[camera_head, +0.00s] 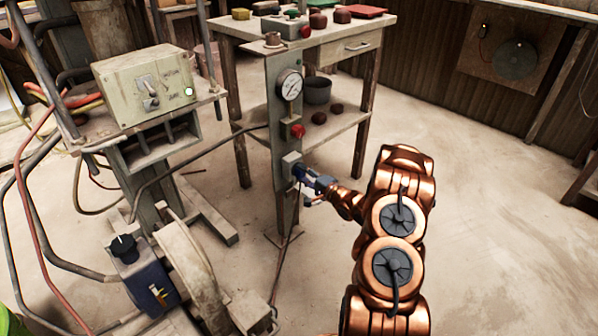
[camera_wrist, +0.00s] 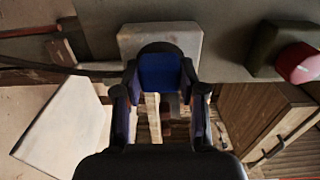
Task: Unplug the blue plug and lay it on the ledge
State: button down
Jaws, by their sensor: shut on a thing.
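The blue plug (camera_head: 298,172) is at the grey socket box (camera_head: 291,160) low on the upright metal post. My gripper (camera_head: 308,180) reaches it from the right and is shut on it. In the wrist view the plug (camera_wrist: 160,70) sits between my two fingers, its far end against the pale socket box (camera_wrist: 185,38). Whether its pins are inside the socket is hidden. A dark cable hangs from the plug area towards the floor. I cannot tell for sure which surface is the ledge.
A red button (camera_head: 298,131) and a pressure gauge (camera_head: 289,86) are above the socket on the post. A wooden table (camera_head: 228,30) with a lower shelf stands behind it. A machine with a control box (camera_head: 145,85) is at left. The floor (camera_head: 480,230) at right is clear.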

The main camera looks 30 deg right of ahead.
aim_at(303, 174)
jog(key=shift+p+v, duration=1.15)
jog(key=shift+v, duration=1.55)
jog(key=d+n+b, duration=0.1)
jog(key=d+f+n+b, duration=0.1)
jog(key=w+f+n+b, duration=0.1)
jog(key=n, duration=0.1)
jog(key=shift+w+d+f, duration=0.15)
jog(key=shift+d+f, duration=0.1)
jog(key=shift+d, duration=0.15)
jog(key=w+d+n+b, duration=0.1)
jog(key=n, duration=0.1)
jog(key=d+f+n+b, duration=0.1)
jog(key=n, duration=0.1)
jog(key=w+d+n+b, duration=0.1)
jog(key=n+b, duration=0.1)
jog(key=n, duration=0.1)
jog(key=shift+w+d+f, duration=0.3)
jog(key=shift+d+f, duration=0.1)
jog(key=shift+w+d+f+n+b, duration=0.1)
jog(key=shift+w+d+n+b, duration=0.2)
jog(key=shift+n, duration=0.3)
jog(key=shift+w+d+n+b, duration=0.2)
jog(key=shift+n+b, duration=0.1)
jog(key=shift+n, duration=0.3)
jog(key=shift+f+b, duration=1.65)
jog(key=shift+f, duration=0.8)
